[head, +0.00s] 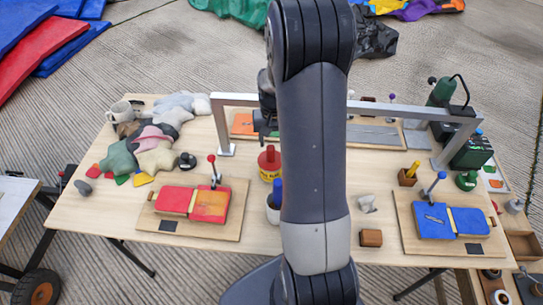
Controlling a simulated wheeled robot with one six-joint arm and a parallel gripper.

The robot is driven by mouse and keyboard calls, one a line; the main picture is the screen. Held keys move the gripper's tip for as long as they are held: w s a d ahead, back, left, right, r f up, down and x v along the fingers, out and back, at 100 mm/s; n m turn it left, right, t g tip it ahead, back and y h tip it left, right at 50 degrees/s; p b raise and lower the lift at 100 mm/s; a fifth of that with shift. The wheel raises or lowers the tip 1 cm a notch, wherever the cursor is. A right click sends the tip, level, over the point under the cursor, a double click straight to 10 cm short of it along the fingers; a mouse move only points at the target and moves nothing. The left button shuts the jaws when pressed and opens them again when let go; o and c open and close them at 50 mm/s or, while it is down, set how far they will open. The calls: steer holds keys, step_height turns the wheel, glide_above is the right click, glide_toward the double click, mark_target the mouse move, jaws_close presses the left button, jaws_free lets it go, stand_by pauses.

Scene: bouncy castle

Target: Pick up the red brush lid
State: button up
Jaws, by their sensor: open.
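A red lid (269,158) with a small dark knob on top sits on a red and yellow tin (266,174) near the middle of the table; I take it to be the red brush lid. My gripper (265,124) is a small dark shape just above and behind the lid in the picture, open and apart from it. My own arm hides part of the gripper and the area right of the tin. Any brush under the lid is hidden.
A white cup with a blue-topped item (275,197) stands just in front of the tin. A grey metal frame (236,99) spans the table behind. A board with a red hinged press (192,203) lies left, one with a blue press (449,223) right.

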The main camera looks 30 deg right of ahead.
mark_target(271, 148)
steer(key=shift+s+a+f+p, duration=0.15)
steer(key=shift+f+p, duration=0.1)
steer(key=shift+f, duration=0.7)
steer(key=shift+w+a+f+p, duration=0.1)
steer(key=shift+a+f+p, duration=0.15)
steer(key=shift+f, duration=0.75)
steer(key=shift+s+a+f+p, duration=0.1)
steer(key=shift+f+p, duration=0.15)
steer(key=shift+f, duration=0.7)
jaws_close()
steer(key=shift+r, duration=0.1)
step_height(271, 148, up, 10)
steer(key=shift+f+b, duration=0.1)
steer(key=shift+b, duration=0.65)
